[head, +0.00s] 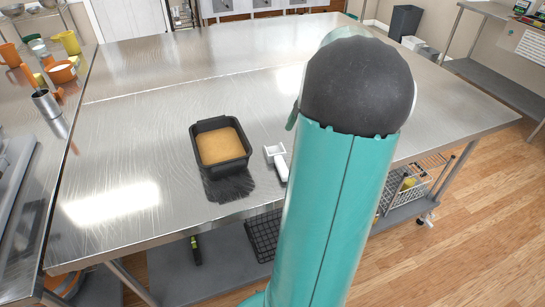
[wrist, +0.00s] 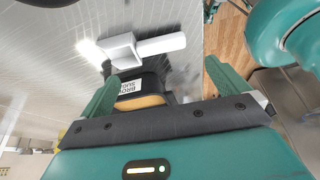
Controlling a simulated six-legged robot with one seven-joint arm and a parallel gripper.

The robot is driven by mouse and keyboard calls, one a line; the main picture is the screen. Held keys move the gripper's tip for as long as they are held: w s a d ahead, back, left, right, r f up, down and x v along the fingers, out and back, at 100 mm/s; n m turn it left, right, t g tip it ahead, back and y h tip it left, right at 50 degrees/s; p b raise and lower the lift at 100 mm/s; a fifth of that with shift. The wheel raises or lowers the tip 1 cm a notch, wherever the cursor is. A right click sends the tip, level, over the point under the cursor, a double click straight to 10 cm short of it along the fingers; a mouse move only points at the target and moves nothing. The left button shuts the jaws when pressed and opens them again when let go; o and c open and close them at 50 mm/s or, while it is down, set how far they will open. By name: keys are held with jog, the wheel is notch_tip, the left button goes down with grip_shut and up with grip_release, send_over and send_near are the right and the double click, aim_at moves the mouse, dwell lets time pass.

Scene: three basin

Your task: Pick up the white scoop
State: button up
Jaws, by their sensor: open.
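The white scoop (head: 275,151) lies on the metal table, just right of the black bin (head: 229,170) of brown contents. Its handle points toward the front. In the wrist view the scoop (wrist: 124,53) shows its square cup at left and its handle at right, beyond the fingertips. My gripper (wrist: 161,72) is open, its two green fingers wide apart. The scoop is not between the fingers, and no contact shows. In the head view my arm hides the gripper.
The black bin (wrist: 153,82) carries a "BROWN SUG..." label and shows between the fingers in the wrist view. The metal table (head: 125,135) is clear left of the bin. Orange cups and a metal cylinder (head: 47,102) stand on the left counter. A wire basket (head: 412,184) sits below at right.

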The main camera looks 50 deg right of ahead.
send_over(281, 164)
jog(key=s+d, duration=0.2)
jog(key=d, duration=0.1)
jog(key=f, duration=0.4)
jog(key=shift+a+f, duration=0.2)
jog(key=shift+f, duration=0.1)
jog(key=x, duration=0.5)
jog(key=shift+w+a, duration=0.15)
jog(key=shift+a, duration=0.1)
jog(key=shift+c, duration=0.2)
jog(key=c, duration=0.8)
jog(key=shift+o, duration=0.2)
jog(key=shift+r, duration=0.15)
jog(key=shift+r, duration=0.55)
jog(key=s+d+r, duration=0.2)
jog(key=s+r, duration=0.9)
jog(key=s, duration=0.2)
jog(key=shift+s+d+r, duration=0.25)
jog(key=shift+s+r, duration=0.1)
jog(key=shift+s, duration=0.05)
